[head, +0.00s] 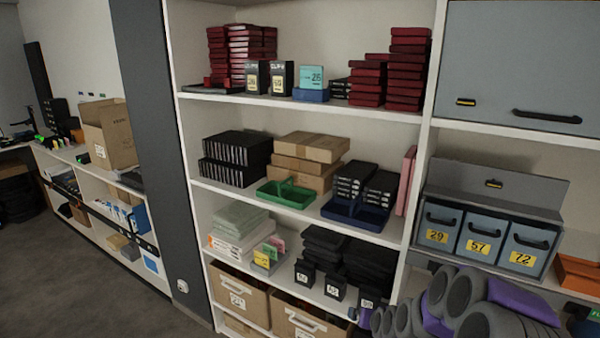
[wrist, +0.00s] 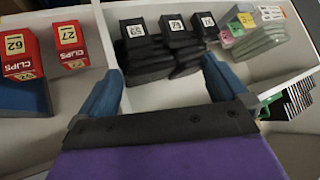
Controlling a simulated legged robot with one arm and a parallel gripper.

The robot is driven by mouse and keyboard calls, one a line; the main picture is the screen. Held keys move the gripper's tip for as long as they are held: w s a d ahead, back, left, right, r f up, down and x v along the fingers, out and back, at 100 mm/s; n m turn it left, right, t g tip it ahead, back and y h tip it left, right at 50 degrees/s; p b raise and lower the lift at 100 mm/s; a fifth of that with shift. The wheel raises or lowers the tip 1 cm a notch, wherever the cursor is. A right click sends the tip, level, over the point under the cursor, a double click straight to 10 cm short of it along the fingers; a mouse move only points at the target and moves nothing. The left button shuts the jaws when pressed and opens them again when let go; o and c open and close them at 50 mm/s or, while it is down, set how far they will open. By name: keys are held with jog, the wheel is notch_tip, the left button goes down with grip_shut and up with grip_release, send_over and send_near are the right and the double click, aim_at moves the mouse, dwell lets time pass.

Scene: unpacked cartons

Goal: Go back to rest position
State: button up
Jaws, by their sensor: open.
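My gripper (wrist: 162,72) shows in the wrist view with its two blue fingers spread apart and nothing between them. Black boxes with white number labels (wrist: 178,28) lie on a white shelf beyond the fingertips. I cannot tell how far the fingers are from them. In the head view, my grey and purple arm is folded at the lower right, and the gripper cannot be made out there. The same kind of black boxes (head: 332,285) stands on a low shelf in the head view.
A white shelf unit (head: 305,108) fills the middle, with red stacks (head: 405,70), cartons (head: 312,147) and a green tray (head: 286,193). Numbered blue-grey bins (head: 478,240) stand behind my arm. Red clip boxes (wrist: 70,48) show in the wrist view. Floor (head: 90,285) is free at left.

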jog(key=s+a+r+n+g, duration=0.1)
jog(key=s+a+r+g, duration=0.3)
jog(key=s, duration=0.5)
jog(key=s+a+r+n+g, duration=0.1)
jog(key=s+a+r, duration=0.3)
jog(key=s, duration=0.5)
jog(key=s+d+r+g, duration=0.1)
jog(key=s+r+g, duration=0.2)
jog(key=s, duration=1.1)
jog(key=s+d+r+g, duration=0.1)
jog(key=s+r+g, duration=0.2)
jog(key=s, duration=1)
notch_tip(320, 180, up, 2)
jog(key=shift+s+r+h, duration=0.2)
jog(key=shift+s+h, duration=0.1)
jog(key=shift+s, duration=0.05)
